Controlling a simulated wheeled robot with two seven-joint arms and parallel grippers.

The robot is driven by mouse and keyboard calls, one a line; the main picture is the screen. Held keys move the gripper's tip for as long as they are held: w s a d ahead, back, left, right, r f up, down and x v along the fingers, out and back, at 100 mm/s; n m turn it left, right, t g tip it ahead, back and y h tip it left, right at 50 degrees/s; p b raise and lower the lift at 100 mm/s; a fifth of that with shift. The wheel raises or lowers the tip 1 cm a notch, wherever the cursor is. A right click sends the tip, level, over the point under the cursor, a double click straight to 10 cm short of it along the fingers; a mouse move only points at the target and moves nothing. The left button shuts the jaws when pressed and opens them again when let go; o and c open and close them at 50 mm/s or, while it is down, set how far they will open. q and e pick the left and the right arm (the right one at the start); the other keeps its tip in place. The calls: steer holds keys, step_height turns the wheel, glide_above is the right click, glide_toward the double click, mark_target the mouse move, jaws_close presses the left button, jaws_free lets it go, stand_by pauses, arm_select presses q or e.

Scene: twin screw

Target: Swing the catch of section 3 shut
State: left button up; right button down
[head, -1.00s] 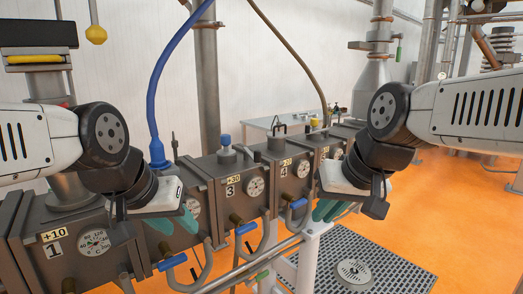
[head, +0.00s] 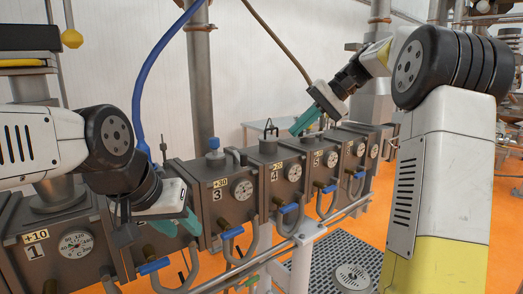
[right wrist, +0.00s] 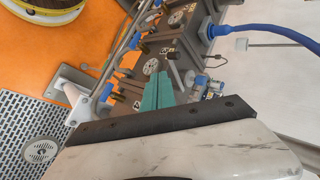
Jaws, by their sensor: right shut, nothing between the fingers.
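Section 3 (head: 226,202) is a dark grey block with a "3" plate, a "+30" tag and a round gauge, in the middle of the machine row. A blue-capped fitting (head: 213,146) stands on its top. I cannot tell for sure which part is its catch. A dark upright loop (head: 270,128) stands on top near section 4 (head: 287,182). My right gripper (head: 302,124) is shut and empty, above and behind the tops of sections 4 and 5. Its teal fingers lie together in the right wrist view (right wrist: 158,93). My left gripper (head: 178,224) has its fingers apart, in front of section 2, which it partly hides.
Blue-handled valves (head: 231,233) and curved pipes run along the front of the row. A blue hose (head: 150,90) rises behind section 2. A perforated floor grate (head: 345,255) lies at the front right. A light table (head: 255,125) stands behind.

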steer(key=shift+w+d, duration=0.2)
steer(key=shift+w, duration=0.35)
steer(key=a+f, duration=0.6)
steer(key=a, duration=0.5)
steer(key=shift+a+f, duration=0.2)
steer(key=shift+f, duration=0.15)
steer(key=shift+s, duration=0.1)
